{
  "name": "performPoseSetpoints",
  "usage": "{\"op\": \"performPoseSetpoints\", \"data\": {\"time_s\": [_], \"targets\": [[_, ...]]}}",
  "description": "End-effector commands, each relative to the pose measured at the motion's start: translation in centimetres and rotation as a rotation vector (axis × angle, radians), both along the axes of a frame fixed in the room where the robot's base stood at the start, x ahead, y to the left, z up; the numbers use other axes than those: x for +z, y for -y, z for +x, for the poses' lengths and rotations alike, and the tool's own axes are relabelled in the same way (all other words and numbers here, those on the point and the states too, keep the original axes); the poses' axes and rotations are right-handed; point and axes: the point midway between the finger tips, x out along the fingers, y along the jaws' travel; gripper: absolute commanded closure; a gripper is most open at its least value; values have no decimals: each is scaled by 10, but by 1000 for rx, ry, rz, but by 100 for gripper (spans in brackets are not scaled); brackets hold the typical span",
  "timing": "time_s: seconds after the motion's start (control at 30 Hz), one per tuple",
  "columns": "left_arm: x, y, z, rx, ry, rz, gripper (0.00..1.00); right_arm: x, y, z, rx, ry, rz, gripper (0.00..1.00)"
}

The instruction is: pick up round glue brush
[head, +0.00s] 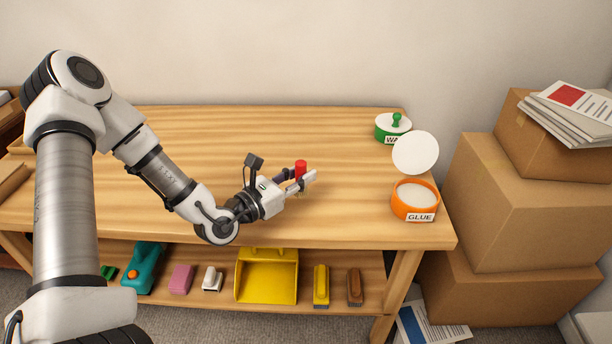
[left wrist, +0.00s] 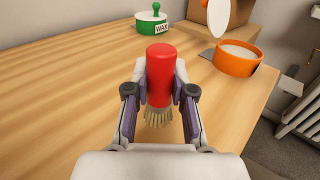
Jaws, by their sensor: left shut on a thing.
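The round glue brush (head: 301,167) has a red cylindrical handle. In the left wrist view the brush (left wrist: 160,75) stands upright with tan bristles pointing down. My left gripper (head: 302,178) is shut on it, with a finger on each side of the handle. The left gripper also shows in the left wrist view (left wrist: 160,88). I cannot tell whether the bristles touch the bench top. The orange glue pot (head: 413,206), labelled GLUE, stands open at the right of the bench, its white lid (head: 415,152) tilted up. My right gripper is not in view.
A green pot labelled WAX (head: 392,127) stands at the back right of the wooden bench (head: 220,130). The lower shelf holds a yellow dustpan (head: 267,278), a teal tool (head: 144,267) and several brushes. Cardboard boxes (head: 525,206) are stacked at the right. The bench middle is clear.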

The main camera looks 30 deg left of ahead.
Motion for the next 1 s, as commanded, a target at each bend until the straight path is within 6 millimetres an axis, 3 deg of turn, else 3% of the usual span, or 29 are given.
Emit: {"op": "performPoseSetpoints", "data": {"time_s": [0.17,0.4,0.53,0.73,1.0], "targets": [[12,-10,-36,8,1,-13,100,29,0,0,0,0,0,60],[23,-22,-90,8,-1,-7,100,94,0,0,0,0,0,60],[22,-28,-116,5,-2,-1,100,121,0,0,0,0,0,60],[17,-33,-139,1,0,0,100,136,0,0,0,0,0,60],[15,-31,-134,-33,4,1,100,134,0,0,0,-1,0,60]]}}
